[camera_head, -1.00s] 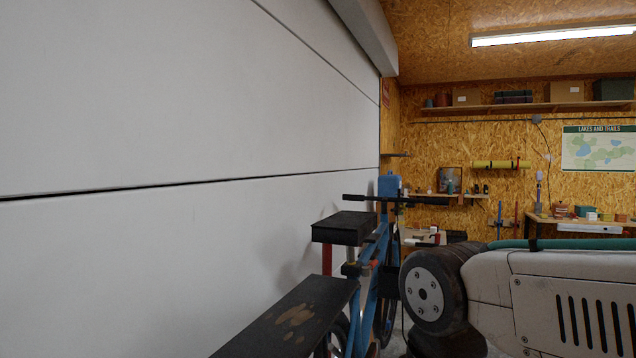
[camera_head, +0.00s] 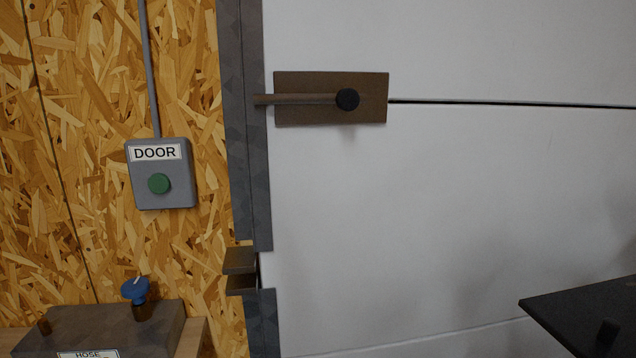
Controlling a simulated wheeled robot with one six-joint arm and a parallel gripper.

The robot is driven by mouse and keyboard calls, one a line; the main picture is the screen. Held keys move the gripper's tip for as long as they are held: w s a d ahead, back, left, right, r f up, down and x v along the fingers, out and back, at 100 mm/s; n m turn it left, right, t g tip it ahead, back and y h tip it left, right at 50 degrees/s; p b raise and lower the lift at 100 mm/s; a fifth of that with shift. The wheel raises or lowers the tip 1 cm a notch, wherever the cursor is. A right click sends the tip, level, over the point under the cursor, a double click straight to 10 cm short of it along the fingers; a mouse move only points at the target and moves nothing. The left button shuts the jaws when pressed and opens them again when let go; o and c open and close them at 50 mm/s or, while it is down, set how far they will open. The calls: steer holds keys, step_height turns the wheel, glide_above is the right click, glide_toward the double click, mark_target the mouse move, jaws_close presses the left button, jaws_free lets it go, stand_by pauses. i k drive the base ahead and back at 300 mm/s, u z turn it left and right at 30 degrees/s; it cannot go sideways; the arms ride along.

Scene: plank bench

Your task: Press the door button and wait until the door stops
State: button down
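The door button (camera_head: 158,184) is a round green button on a grey wall box labelled DOOR. The box is fixed to the chipboard wall, left of the door frame, with a grey conduit running up from it. The door (camera_head: 460,210) is a large white panelled door filling the middle and right. A brown plate with a bar handle and black knob (camera_head: 347,99) is on its left edge. The visible part of the door meets the frame at its left side. My gripper is not in view.
A box labelled HOSE with a blue valve knob (camera_head: 135,290) sits below the button at the lower left. A dark flat surface (camera_head: 590,315) juts in at the lower right. A bracket (camera_head: 241,271) sticks out from the grey door frame (camera_head: 245,130).

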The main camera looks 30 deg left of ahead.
mark_target(158, 183)
steer(key=u, duration=1.9)
